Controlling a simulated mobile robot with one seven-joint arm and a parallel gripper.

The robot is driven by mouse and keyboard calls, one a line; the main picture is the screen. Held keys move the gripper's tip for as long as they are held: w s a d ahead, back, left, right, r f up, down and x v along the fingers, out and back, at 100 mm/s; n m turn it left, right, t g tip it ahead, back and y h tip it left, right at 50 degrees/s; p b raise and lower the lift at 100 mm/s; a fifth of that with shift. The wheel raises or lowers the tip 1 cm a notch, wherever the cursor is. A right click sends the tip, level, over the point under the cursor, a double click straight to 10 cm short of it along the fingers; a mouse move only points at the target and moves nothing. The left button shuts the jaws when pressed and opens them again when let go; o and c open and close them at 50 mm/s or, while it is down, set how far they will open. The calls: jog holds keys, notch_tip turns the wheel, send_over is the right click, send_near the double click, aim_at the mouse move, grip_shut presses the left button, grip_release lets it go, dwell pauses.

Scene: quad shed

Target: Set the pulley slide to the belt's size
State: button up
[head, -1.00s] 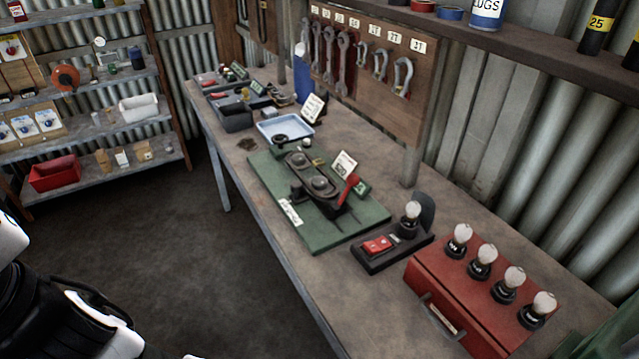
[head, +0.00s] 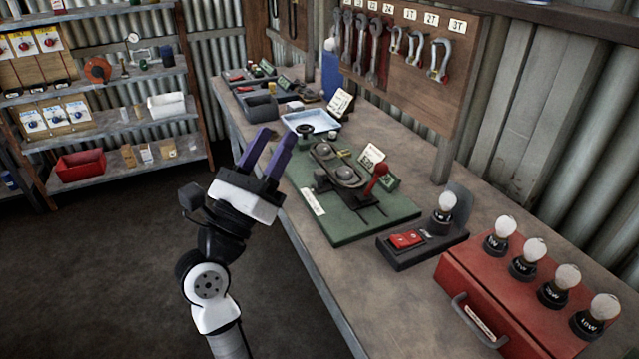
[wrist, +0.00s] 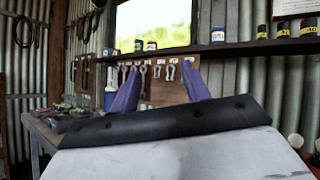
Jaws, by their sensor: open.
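The pulley slide rig sits on a green board (head: 352,228) on the workbench in the head view. It has a dark body with two round pulleys (head: 345,174) and a lever with a red knob (head: 382,169). A small white card (head: 371,156) stands behind it, and a white label (head: 312,202) lies on the board's near left edge. The belt's size is too small to read. My gripper (head: 269,150), with purple fingers, is open and empty, left of the board and apart from it. In the wrist view its fingers (wrist: 158,92) point toward the wall of tools.
A red box (head: 500,290) with several bulbs and a black lamp tester (head: 423,243) stand at the bench's near right. A blue-white tray (head: 310,121) and dark bins (head: 258,104) lie farther back. Wrenches and shackles hang on a board (head: 405,75). The floor at left is clear.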

aim_at(318, 176)
jog(key=w+f+g+y+b, duration=0.1)
jog(key=w+f+y, duration=0.1)
jog(key=f, duration=0.4)
jog(key=w+d+f+g+y, duration=0.1)
jog(key=w+f+g+y, duration=0.1)
jog(key=w+f, duration=0.2)
jog(key=w+d+f+g+y+b, duration=0.1)
jog(key=w+f+g+y, duration=0.1)
jog(key=f, duration=0.8)
jog(key=shift+w+m+y+b, duration=0.3)
jog(key=shift+w+m+y, duration=0.1)
jog(key=shift+w, duration=0.2)
jog(key=p+x, duration=0.3)
jog(key=x, duration=1)
jog(key=shift+w, duration=0.3)
grip_shut()
